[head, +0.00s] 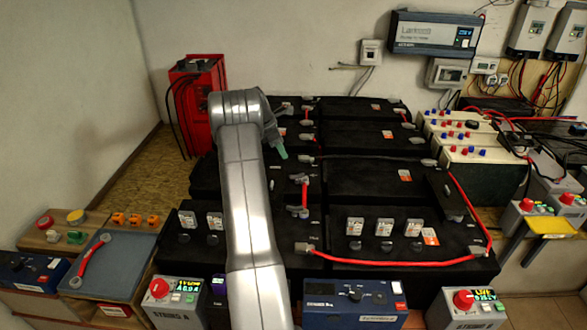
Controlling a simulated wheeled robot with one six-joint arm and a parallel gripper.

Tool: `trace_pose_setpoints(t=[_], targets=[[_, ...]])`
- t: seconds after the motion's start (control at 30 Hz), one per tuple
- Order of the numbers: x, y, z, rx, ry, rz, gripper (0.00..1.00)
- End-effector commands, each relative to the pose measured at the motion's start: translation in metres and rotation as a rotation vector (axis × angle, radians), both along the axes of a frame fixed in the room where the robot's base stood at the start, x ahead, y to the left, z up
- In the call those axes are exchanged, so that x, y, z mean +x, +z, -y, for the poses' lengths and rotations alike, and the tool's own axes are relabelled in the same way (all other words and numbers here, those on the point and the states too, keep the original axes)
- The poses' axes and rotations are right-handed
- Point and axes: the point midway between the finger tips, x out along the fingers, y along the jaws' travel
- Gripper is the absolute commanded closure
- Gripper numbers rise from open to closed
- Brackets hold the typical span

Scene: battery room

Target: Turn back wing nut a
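I cannot pick out wing nut a for sure, as no label on a nut is readable. Small grey fittings sit on the black batteries' terminals, among them the upper fitting (304,179) and lower fitting (298,211) at the ends of a short red link (304,194). My arm reaches up over the batteries from the bottom. My gripper (280,151) is at its end, above the rear batteries, left of and above the short link. A small green tip shows there. The fingers are too small and partly hidden to tell open from shut.
A grey mat (120,258) at left holds a loose red link (90,262). A STRING A box (178,297) and a blue meter (352,300) stand at the front. A long red cable (395,262) crosses the front right battery. A red cabinet (203,105) stands behind left.

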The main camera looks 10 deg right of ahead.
Motion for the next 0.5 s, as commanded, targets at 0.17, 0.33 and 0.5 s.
trace_pose_setpoints(t=[0.17,0.33,0.5], targets=[[0.000,-0.035,0.014,0.001,-0.002,-0.003,0.67],[0.001,-0.068,0.028,0.002,-0.003,-0.003,0.67],[0.003,-0.094,0.039,0.001,-0.003,-0.002,0.67]])
